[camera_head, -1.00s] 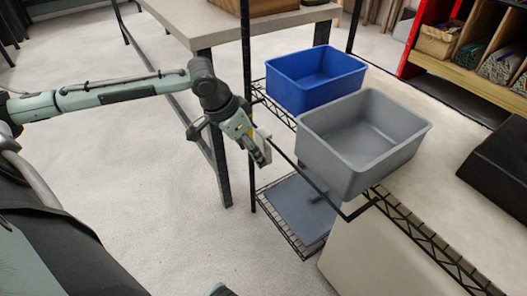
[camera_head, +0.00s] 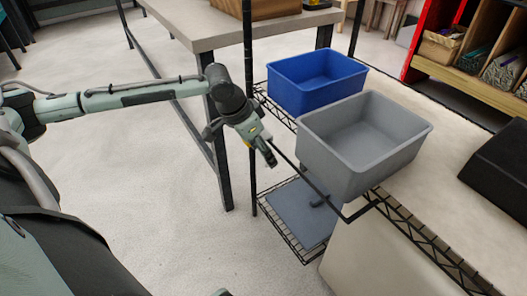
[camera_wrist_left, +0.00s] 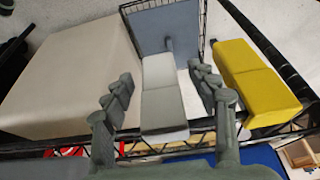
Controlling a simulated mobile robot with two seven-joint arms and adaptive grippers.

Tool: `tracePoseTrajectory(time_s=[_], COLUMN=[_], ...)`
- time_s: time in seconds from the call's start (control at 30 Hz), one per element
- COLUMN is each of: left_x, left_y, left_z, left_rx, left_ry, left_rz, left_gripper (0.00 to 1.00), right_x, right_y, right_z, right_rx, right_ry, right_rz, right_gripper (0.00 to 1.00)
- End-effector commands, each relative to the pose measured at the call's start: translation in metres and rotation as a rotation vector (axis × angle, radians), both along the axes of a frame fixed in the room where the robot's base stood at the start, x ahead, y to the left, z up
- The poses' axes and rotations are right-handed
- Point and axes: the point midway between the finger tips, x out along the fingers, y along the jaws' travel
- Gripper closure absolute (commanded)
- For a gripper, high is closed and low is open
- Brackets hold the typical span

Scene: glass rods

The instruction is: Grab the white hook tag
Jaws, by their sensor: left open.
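The white hook tag (camera_wrist_left: 160,75) shows in the left wrist view as a pale, boxy tag with a greyer near end. It hangs at the wire rack's edge, between the two spread fingers of my left gripper (camera_wrist_left: 166,92), with a gap visible on each side. In the head view my left gripper (camera_head: 268,155) points down at the rack's front rail, left of the grey bin. The white tag is hidden or too small to make out there. My right gripper is not in view.
A yellow tag (camera_wrist_left: 257,80) hangs close to the right finger in the wrist view. A grey bin (camera_head: 330,150) and a blue bin (camera_head: 297,93) stand on the rack. A grey-blue panel (camera_head: 295,212) lies on the lower shelf. A table (camera_head: 200,42) stands behind.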

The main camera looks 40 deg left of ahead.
Motion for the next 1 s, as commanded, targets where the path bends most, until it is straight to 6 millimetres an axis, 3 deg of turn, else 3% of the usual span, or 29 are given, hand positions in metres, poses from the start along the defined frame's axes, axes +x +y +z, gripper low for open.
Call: tracePoseTrajectory(time_s=[0.13,0.5,0.77,1.0], left_x=[0.0,0.0,0.0,0.0], left_y=[0.0,0.0,0.0,0.0], left_z=[0.0,0.001,0.002,0.019], left_rx=[0.0,0.0,0.0,0.0], left_ry=[0.0,0.0,-0.001,-0.002], left_rz=[0.0,-0.001,-0.001,-0.001], left_gripper=[0.44,0.9,0.91,0.91], right_x=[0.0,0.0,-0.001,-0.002], right_y=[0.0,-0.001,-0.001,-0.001], right_z=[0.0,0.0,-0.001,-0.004], right_rx=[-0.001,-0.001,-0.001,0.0], right_ry=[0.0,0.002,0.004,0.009], right_rz=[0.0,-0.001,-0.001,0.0], right_gripper=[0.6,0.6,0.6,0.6])
